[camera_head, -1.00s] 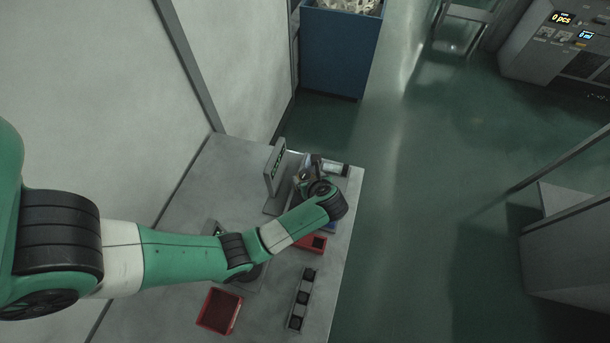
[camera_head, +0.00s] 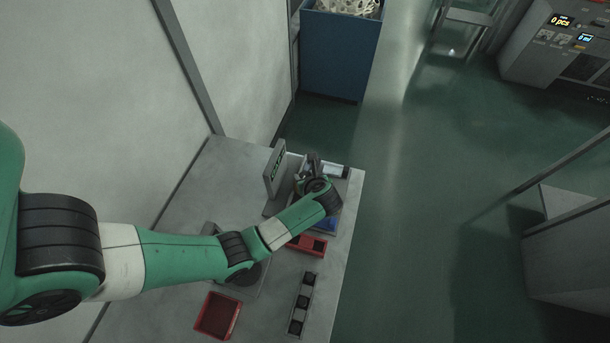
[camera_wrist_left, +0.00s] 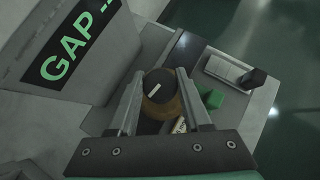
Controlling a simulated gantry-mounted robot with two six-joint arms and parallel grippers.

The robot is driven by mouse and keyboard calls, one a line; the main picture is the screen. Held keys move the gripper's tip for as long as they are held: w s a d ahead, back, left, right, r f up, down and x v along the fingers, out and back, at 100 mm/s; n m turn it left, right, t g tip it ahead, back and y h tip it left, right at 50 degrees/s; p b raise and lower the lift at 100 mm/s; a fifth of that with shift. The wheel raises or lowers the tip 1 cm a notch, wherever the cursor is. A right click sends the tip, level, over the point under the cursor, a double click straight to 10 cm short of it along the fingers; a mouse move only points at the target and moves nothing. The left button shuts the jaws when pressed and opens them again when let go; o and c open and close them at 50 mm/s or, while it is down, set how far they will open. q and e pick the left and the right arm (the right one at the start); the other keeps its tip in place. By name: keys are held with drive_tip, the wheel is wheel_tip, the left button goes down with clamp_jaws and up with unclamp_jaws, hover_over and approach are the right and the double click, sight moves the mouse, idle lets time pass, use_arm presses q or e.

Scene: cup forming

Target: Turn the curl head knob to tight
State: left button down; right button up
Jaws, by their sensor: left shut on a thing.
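In the left wrist view, the curl head knob (camera_wrist_left: 158,86) is a round black cap with a white pointer line over a brownish base. My left gripper (camera_wrist_left: 158,92) is shut on it, with one finger on each side. The pointer line is tilted toward the upper right. In the head view, my left gripper (camera_head: 309,168) is over the small station at the table's far end, and my own wrist hides most of the knob there. My right gripper is in neither view.
A display panel (camera_wrist_left: 62,45) with green "GAP" lettering stands just left of the knob. A green block (camera_wrist_left: 212,98) and a light block with a black end (camera_wrist_left: 232,72) are to the right. Red trays (camera_head: 218,315) and a strip with black squares (camera_head: 302,303) lie on the grey table (camera_head: 180,262).

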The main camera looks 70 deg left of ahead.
use_arm(q)
drive_tip(key=shift+r+m+t+p, duration=0.25)
drive_tip(key=shift+m+p, duration=0.25)
drive_tip(key=shift+p, duration=0.3)
drive_tip(key=m+t+h+p, duration=0.1)
drive_tip(key=m+t+p, duration=0.1)
drive_tip(key=p, duration=0.3)
drive_tip(key=m+t+h+p, duration=0.1)
drive_tip(key=m+t+p, duration=0.2)
drive_tip(key=m+p, duration=0.2)
drive_tip(key=shift+r+h+p, duration=0.1)
drive_tip(key=shift+h+p, duration=0.3)
drive_tip(key=shift+p, duration=0.4)
drive_tip(key=shift+m+t+h+p, duration=0.25)
drive_tip(key=shift+m+h+p, duration=0.05)
drive_tip(key=shift+m+p, duration=0.45)
drive_tip(key=shift+f, duration=0.25)
drive_tip(key=shift+f, duration=0.1)
drive_tip(key=shift+c, duration=1.8)
unclamp_jaws()
